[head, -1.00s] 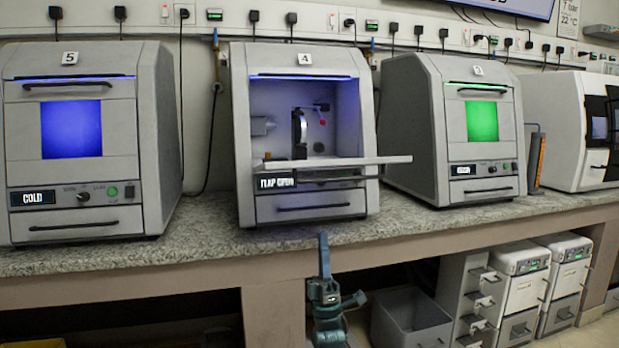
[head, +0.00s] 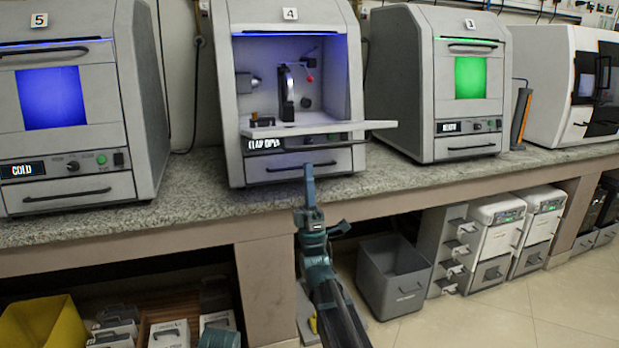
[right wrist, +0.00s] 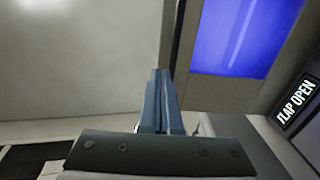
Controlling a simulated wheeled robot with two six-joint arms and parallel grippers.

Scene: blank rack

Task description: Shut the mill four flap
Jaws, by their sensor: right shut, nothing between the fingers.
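Mill four (head: 235,100) stands on the bench with a "4" tag on top, and its display reads "FLAP OPEN". Its flap (head: 320,129) is folded down and sticks out level in front of the lit chamber. My right gripper (head: 309,172) is in front of mill four's lower drawer, below the flap, with its fingers pointing up. In the right wrist view the fingers (right wrist: 158,100) are together with nothing between them, and the display (right wrist: 297,102) shows at right. I cannot tell whether the fingers touch the mill. My left gripper is not in view.
Mill five (head: 60,110) stands to the left, showing "COLD", and another mill (head: 460,120) with a green window stands to the right. The stone bench top (head: 200,195) is clear in front. A grey bin (head: 392,280) sits on the floor.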

